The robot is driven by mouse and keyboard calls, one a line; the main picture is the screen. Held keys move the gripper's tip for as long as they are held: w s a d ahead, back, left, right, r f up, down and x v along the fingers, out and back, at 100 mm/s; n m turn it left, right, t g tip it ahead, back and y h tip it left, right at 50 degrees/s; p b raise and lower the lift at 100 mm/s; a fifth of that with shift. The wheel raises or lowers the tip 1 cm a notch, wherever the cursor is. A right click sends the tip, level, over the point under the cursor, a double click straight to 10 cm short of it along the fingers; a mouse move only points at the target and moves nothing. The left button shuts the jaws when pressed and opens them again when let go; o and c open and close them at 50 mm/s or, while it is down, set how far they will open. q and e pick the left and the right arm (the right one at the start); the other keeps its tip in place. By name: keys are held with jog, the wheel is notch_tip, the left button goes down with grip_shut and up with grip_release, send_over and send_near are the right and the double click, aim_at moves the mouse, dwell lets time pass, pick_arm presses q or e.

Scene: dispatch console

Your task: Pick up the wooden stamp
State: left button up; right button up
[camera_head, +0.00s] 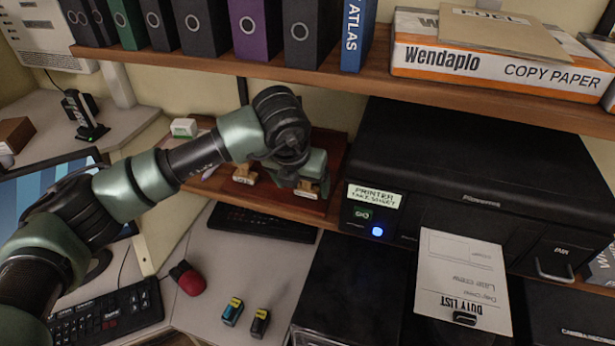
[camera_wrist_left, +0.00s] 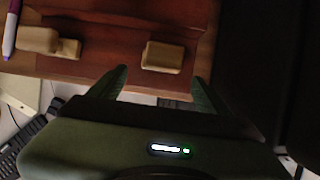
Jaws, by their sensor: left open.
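Two light wooden stamps stand on a reddish-brown wooden tray (camera_head: 333,150) on the lower shelf. One wooden stamp (camera_head: 308,189) is at the right and the other wooden stamp (camera_head: 245,174) at the left. My left gripper (camera_head: 302,177) reaches down over the right stamp, and its own body hides most of its fingers. In the left wrist view the gripper (camera_wrist_left: 160,80) is open, and the right stamp (camera_wrist_left: 163,57) shows just beyond the gap between the fingertips, not gripped. The left stamp (camera_wrist_left: 40,40) lies outside the fingers. My right gripper is not in view.
A black printer (camera_head: 450,150) stands close to the right of the tray. An upper shelf (camera_head: 330,75) with binders and a paper box (camera_head: 490,60) hangs above. A keyboard (camera_head: 262,223) lies below the tray. A purple-and-white marker (camera_wrist_left: 11,28) lies left of the stamps.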

pick_arm(q)
jog(key=shift+w+d+r, duration=0.1)
jog(key=shift+w+d, duration=0.05)
jog(key=shift+w, duration=0.35)
jog(key=shift+w+d+p, duration=0.2)
jog(key=shift+w+p, duration=0.3)
jog(key=shift+w, duration=0.1)
jog(key=shift+w+d+p, duration=0.2)
jog(key=shift+w+p, duration=0.25)
jog(key=shift+w, duration=0.15)
jog(key=shift+p+x, duration=0.85)
jog(key=shift+x, duration=0.3)
jog(key=shift+w+f, duration=0.1)
jog(key=shift+f, duration=0.4)
jog(key=c, duration=1.4)
jog(key=shift+c, duration=0.2)
